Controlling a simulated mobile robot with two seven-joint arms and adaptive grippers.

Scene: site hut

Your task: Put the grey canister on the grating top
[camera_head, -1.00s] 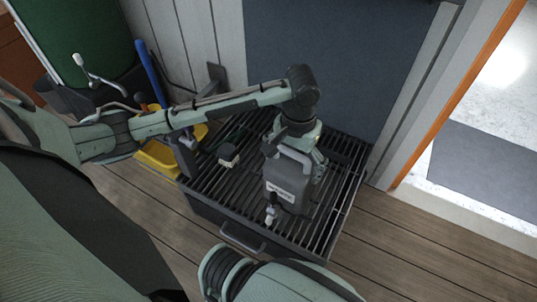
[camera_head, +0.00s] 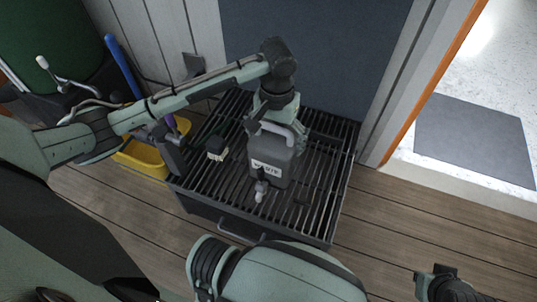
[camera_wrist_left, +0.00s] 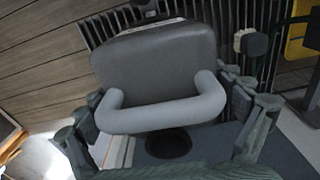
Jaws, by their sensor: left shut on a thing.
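The grey canister (camera_head: 271,164) with a pale label and a small tap at its foot is over the grating top (camera_head: 322,185) in the head view. I cannot tell whether its base touches the bars. My left gripper (camera_head: 270,122) is above it, shut on its handle. In the left wrist view the canister (camera_wrist_left: 160,55) fills the upper middle, its pale loop handle (camera_wrist_left: 165,114) between my left gripper's fingers (camera_wrist_left: 168,125). A dark part at the lower right of the head view may be my right gripper (camera_head: 445,284); its jaws do not show clearly.
A green and black brush (camera_head: 217,148) lies on the grating, left of the canister. A yellow bucket (camera_head: 142,158) stands left of the grating box. A dark panel (camera_head: 310,50) rises behind. Bare grating shows right of the canister.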

